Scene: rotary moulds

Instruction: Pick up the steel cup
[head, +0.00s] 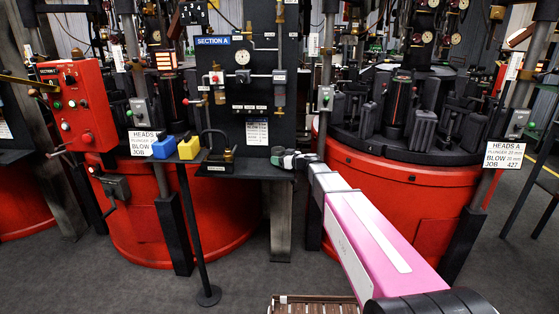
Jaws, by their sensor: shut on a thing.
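My gripper (282,156) is at the far end of my outstretched arm, at the front right edge of the dark shelf below the SECTION A panel. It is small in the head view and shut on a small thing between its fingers. That thing is largely hidden by the fingers. It fits the steel cup, but its shape is too small to make out. No other steel cup can be made out on the shelf. Whether the held thing touches the shelf cannot be told.
The SECTION A panel (253,75) rises behind the shelf (250,172). A blue block (165,148) and a yellow block (190,148) are left of the shelf. Red round mould machines (400,200) stand on both sides. A red control box (77,104) is at left. Grey floor is open in front.

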